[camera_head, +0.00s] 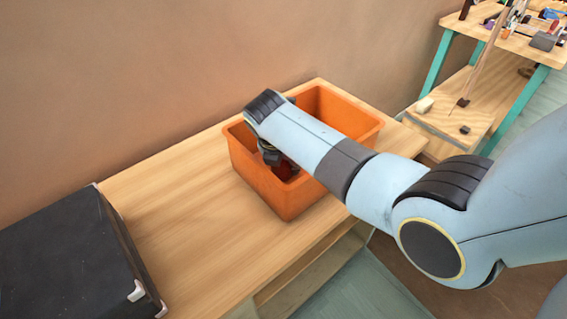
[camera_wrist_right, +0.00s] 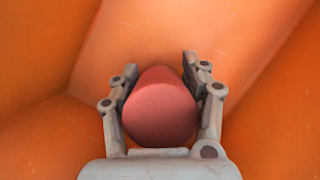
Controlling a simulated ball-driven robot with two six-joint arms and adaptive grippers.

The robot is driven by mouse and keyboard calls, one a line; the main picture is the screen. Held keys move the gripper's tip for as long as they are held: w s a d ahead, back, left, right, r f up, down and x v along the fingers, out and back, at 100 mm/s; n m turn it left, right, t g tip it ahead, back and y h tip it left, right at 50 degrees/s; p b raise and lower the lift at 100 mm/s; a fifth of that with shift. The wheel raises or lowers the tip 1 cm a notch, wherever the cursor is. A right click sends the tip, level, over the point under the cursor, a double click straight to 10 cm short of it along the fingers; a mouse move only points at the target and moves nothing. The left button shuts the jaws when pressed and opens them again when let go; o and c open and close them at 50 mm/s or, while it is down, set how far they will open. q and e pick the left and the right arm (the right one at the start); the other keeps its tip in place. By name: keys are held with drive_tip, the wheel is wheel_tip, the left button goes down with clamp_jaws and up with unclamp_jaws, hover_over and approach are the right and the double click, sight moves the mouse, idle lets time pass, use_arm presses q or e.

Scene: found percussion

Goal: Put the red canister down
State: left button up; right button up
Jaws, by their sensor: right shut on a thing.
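The red canister (camera_wrist_right: 160,108) is between the fingers of my right gripper (camera_wrist_right: 153,88) in the right wrist view, its round end facing the camera. In the head view a small dark red part of the canister (camera_head: 286,170) shows under my right arm. The right gripper (camera_head: 275,162) is inside the orange bin (camera_head: 268,190), shut on the canister and mostly hidden by the arm and bin wall. The orange bin walls surround the canister in the wrist view. I cannot tell whether the canister touches the bin floor. My left gripper is not in view.
The bin stands on a wooden table (camera_head: 180,215) against a brown wall. A black case (camera_head: 75,262) lies at the table's left. Bare table lies between case and bin. Another wooden table (camera_head: 510,42) with several small objects stands at the far right.

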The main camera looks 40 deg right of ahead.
drive_tip(key=shift+f, duration=0.2)
drive_tip(key=shift+f, duration=0.15)
drive_tip(key=o, duration=1.2)
drive_tip(key=p+v, duration=0.3)
drive_tip(key=v, duration=0.9)
